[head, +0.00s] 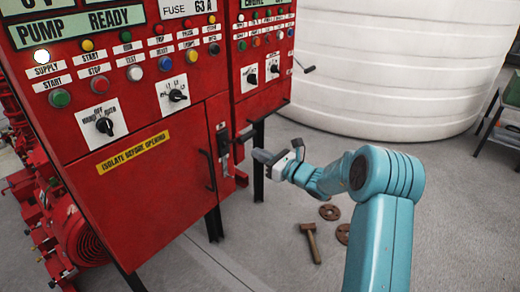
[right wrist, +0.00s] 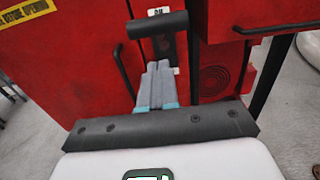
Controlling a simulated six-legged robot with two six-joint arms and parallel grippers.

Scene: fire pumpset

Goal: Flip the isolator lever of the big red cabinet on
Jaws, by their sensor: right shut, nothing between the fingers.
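The big red cabinet (head: 150,190) stands at the left of the head view. Its isolator lever (head: 245,136) has a black crossbar handle and sticks out from a grey plate (head: 222,138) on the cabinet's right part. In the right wrist view the lever's black bar (right wrist: 157,24) lies across the top, below a small white label. My right gripper (head: 258,156) is shut and empty, just below the lever handle in the head view. Its grey fingers (right wrist: 158,75) point at the cabinet under the bar, and I cannot tell whether they touch it. My left gripper is out of view.
A black door handle (head: 207,170) is left of the lever plate. A second red panel (head: 262,85) adjoins on the right. A hammer (head: 310,242) and brown discs (head: 329,211) lie on the floor. A white tank (head: 390,70) stands behind.

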